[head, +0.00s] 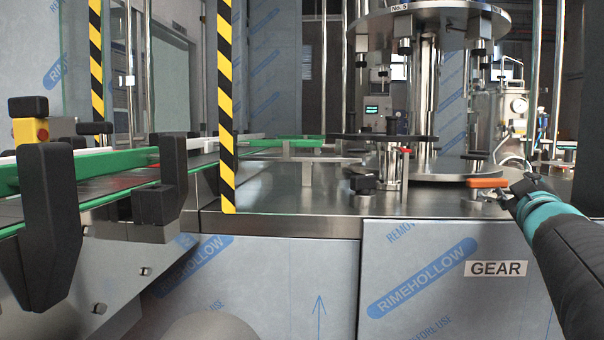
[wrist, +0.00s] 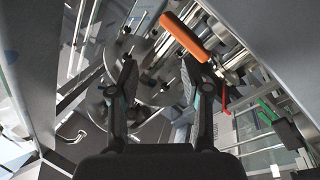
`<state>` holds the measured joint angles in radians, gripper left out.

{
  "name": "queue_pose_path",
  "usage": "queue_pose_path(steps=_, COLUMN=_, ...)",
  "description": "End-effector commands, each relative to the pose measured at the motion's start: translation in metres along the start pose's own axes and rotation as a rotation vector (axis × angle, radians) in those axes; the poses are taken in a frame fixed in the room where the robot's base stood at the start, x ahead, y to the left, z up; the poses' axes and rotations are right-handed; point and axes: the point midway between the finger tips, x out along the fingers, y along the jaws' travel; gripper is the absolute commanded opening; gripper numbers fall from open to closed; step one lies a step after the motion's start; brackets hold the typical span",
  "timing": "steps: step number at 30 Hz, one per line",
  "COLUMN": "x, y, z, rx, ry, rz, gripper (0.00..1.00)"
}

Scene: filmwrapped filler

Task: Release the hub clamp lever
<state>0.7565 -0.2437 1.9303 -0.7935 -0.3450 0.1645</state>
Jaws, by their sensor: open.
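An orange-handled lever (head: 487,183) stands at the front right of the steel machine deck in the head view. In the wrist view its orange handle (wrist: 185,37) lies tilted, just beyond the right fingertip. A smaller red lever (head: 405,152) stands by the hub post further left; a red lever also shows right of the right finger in the wrist view (wrist: 226,97). No label shows which one is the hub clamp lever. My gripper (wrist: 158,72) is open and empty. In the head view, it reaches in from the right beside the orange handle; its fingertips are hard to make out.
The round steel turret (head: 425,20) rises over the deck (head: 300,205). A striped yellow-black post (head: 226,110) and green-railed conveyor (head: 90,165) are at left. A GEAR-labelled panel (head: 495,268) fronts the machine. The deck's front middle is clear.

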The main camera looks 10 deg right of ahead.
Motion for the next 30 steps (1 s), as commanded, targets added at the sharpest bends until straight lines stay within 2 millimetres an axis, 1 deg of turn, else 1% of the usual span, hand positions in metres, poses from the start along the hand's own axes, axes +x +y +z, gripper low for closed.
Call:
queue_pose_path(steps=1, x=0.01, y=0.007, z=-0.002, rx=-0.104, ry=0.031, rz=-0.016, gripper=0.48)
queue_pose_path(steps=2, x=0.015, y=0.009, z=-0.004, rx=-0.173, ry=0.053, rz=-0.03, gripper=0.48)
queue_pose_path(steps=6, x=0.034, y=0.012, z=-0.005, rx=-0.499, ry=0.159, rz=-0.118, gripper=0.48)
queue_pose_path(steps=9, x=0.041, y=0.008, z=0.003, rx=-0.685, ry=0.221, rz=-0.19, gripper=0.48)
queue_pose_path(steps=12, x=0.044, y=0.004, z=0.011, rx=-0.809, ry=0.266, rz=-0.248, gripper=0.48)
queue_pose_path(steps=16, x=0.046, y=-0.001, z=0.018, rx=-0.888, ry=0.296, rz=-0.292, gripper=0.48)
queue_pose_path(steps=20, x=0.054, y=-0.005, z=0.017, rx=-0.906, ry=0.306, rz=-0.302, gripper=0.48)
queue_pose_path(steps=30, x=0.098, y=-0.024, z=0.011, rx=-0.903, ry=0.303, rz=-0.301, gripper=0.48)
